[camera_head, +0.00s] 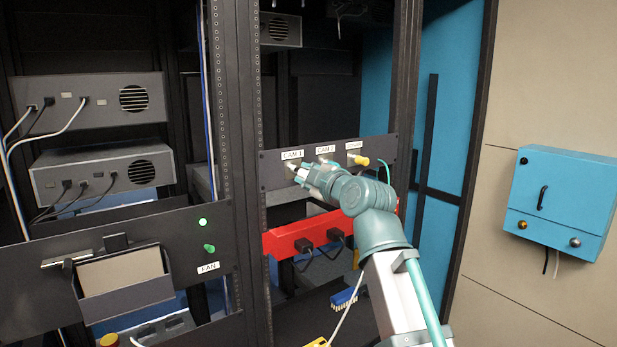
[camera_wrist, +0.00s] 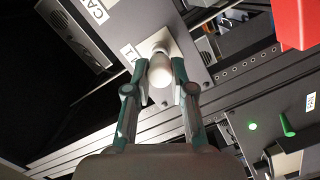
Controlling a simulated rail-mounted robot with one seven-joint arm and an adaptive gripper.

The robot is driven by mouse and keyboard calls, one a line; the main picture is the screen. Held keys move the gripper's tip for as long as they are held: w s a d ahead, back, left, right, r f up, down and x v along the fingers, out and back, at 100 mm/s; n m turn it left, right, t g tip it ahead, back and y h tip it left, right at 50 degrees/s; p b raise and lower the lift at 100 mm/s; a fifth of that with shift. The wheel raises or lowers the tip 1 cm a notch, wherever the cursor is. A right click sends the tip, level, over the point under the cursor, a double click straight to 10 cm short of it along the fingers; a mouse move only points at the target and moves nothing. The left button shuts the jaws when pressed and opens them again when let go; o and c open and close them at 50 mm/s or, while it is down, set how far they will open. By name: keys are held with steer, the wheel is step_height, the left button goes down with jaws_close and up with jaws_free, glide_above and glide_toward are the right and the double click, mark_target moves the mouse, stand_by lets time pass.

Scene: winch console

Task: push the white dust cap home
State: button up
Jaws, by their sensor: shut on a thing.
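The white dust cap (camera_wrist: 160,72) is between my gripper's two fingertips in the wrist view. My gripper (camera_wrist: 160,80) is shut on it. Whether the two touch, or how deep the cap sits, I cannot tell. In the head view my gripper (camera_head: 301,174) is at the CAM 1 position of the port panel (camera_head: 272,178), just below the CAM 1 label (camera_head: 292,154). The cap is mostly hidden by the fingers there.
To the right on the panel are a CAM 2 label (camera_head: 326,149) and a yellow plug or cap (camera_head: 359,160). A red unit (camera_head: 285,240) with black plugs is below. A FAN panel (camera_head: 225,255) with a green light is at left. A blue box (camera_head: 560,195) hangs on the right wall.

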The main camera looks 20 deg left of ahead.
steer(key=shift+b+x, duration=0.35)
steer(key=shift+x, duration=0.65)
steer(key=o, duration=0.9)
steer(key=shift+s+a, duration=0.1)
steer(key=v, duration=1.2)
steer(key=shift+r, duration=0.15)
